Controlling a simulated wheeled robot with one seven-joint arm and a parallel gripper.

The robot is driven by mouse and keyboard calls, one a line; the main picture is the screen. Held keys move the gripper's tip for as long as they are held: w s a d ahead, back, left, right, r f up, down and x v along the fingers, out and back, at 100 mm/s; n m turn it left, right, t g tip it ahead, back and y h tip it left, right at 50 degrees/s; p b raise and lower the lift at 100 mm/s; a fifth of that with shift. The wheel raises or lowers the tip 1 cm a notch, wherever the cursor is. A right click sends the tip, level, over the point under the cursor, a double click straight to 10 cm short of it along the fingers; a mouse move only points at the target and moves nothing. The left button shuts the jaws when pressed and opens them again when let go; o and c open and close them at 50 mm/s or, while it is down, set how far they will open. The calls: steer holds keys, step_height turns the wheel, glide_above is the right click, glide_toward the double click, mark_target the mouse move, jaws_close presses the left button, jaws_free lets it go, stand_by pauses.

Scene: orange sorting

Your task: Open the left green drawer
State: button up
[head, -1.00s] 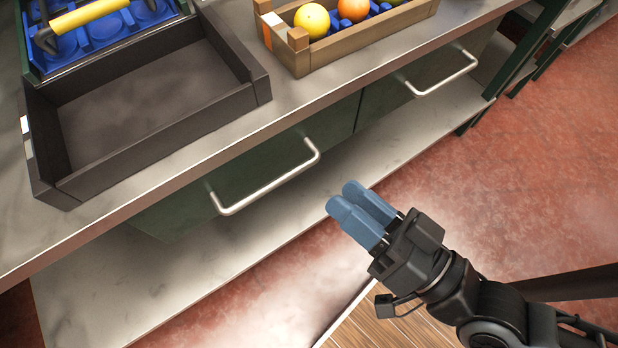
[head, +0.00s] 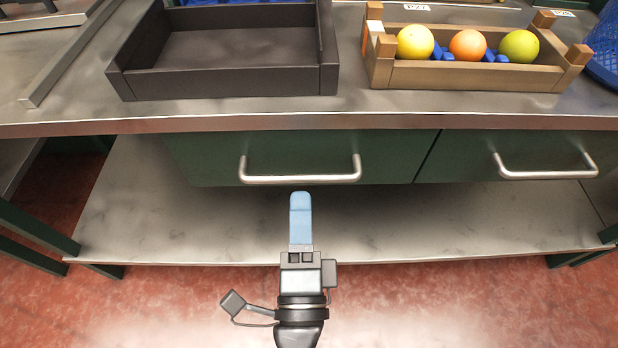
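The left green drawer (head: 220,152) is under the metal worktop and is closed. Its silver bar handle (head: 300,179) runs level across its front. My gripper (head: 300,200) points at this drawer from the front, with its blue fingertips just below the handle's middle in the picture. The fingertips do not cover the bar, and how far apart they are in depth is unclear. Only one blue finger shows; the other is hidden behind it, so its opening cannot be judged. The right green drawer (head: 520,150) is closed too, with a similar handle (head: 546,173).
On the worktop (head: 350,110) stand an empty dark tray (head: 225,85) and a wooden crate (head: 470,77) with several round fruits. A pale lower shelf (head: 180,215) lies beneath the drawers. A blue basket (head: 606,50) is at the right edge. The red floor in front is clear.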

mark_target(301, 176)
steer(key=w, duration=0.2)
steer(key=w+r, duration=0.1)
steer(key=w, duration=0.2)
steer(key=shift+w+r, duration=0.1)
steer(key=shift+w, duration=0.25)
steer(key=shift+d, duration=0.1)
jaws_close()
